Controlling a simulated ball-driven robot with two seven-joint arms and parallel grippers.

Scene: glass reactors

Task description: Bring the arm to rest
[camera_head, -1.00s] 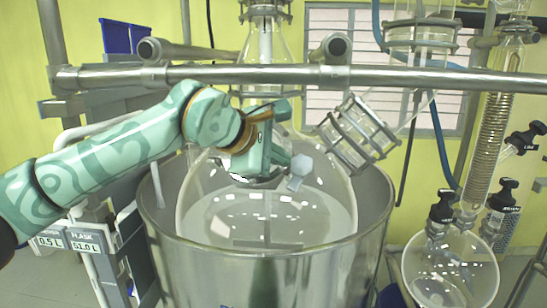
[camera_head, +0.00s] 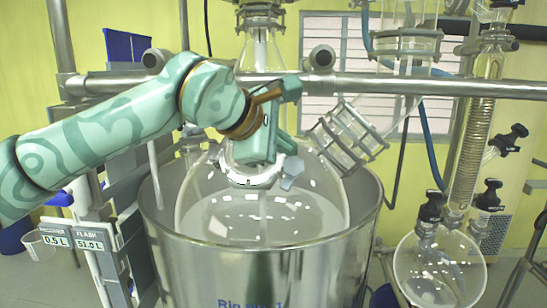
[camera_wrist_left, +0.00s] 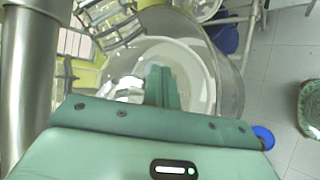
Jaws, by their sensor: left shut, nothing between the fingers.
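My left arm (camera_head: 120,118) comes in from the left in the head view and reaches over the metal vessel. Whether the fingertips touch the glass cannot be told. My right gripper is not in view.
The flask sits inside a metal vessel (camera_head: 262,268). A metal bar (camera_head: 430,85) crosses behind my arm. A caged glass port (camera_head: 347,137) is right of the gripper. A round receiving flask (camera_head: 438,268) and coiled condenser (camera_head: 470,150) stand at right. A display panel (camera_head: 72,242) is at left.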

